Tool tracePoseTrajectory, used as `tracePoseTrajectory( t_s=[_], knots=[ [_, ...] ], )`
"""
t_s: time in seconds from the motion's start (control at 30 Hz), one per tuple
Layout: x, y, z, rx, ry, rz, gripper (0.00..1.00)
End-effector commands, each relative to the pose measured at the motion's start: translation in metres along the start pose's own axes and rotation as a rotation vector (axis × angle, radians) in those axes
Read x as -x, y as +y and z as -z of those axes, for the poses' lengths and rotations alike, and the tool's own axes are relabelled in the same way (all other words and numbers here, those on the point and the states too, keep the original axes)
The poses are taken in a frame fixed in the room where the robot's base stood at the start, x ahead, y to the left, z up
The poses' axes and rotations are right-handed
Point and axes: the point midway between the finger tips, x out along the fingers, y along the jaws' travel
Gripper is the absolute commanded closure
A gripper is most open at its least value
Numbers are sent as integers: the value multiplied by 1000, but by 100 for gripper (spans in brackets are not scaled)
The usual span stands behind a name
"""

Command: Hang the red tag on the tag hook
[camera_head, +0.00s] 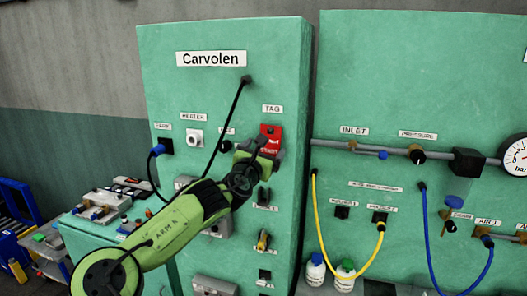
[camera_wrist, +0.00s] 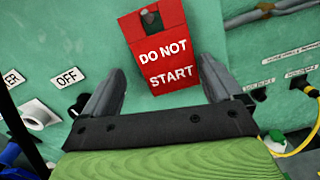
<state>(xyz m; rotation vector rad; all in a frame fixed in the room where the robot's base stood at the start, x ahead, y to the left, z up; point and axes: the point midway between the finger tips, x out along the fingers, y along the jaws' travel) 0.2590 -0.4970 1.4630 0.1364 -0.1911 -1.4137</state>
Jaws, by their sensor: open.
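The red tag (camera_head: 271,131) is against the green Carvolen panel, just below the TAG label (camera_head: 271,108). In the wrist view the red tag (camera_wrist: 165,72) reads "DO NOT START" and tilts slightly. A dark round spot (camera_wrist: 151,19) with a paler end shows at its top, where the tag hook appears to pass through; I cannot tell how firmly it hangs. My gripper (camera_head: 262,148) is at the tag's lower part. In the wrist view its fingers stand open on either side of the tag, with visible gaps and no contact seen.
A dark cable (camera_head: 228,118) runs down the panel left of my gripper. An OFF label (camera_wrist: 68,77) and knob are left of the fingers. A yellow hose (camera_head: 319,225) loops at the right. Small switches sit below the tag.

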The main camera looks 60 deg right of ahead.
Motion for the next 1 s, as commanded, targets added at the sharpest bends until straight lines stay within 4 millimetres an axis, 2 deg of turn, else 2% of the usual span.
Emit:
tracePoseTrajectory(
  t_s=[0.13, 0.23, 0.7, 0.83, 1.0],
  knots=[
    [1, 0, 0, 0, 0, 0, 7],
    [11, 1, 1, -2, 0, -2, 7],
    [127, 2, 3, -2, 2, -5, 7],
    [148, 1, 2, 1, 1, -4, 7],
    [158, 0, 1, 0, 1, 0, 7]
  ],
)
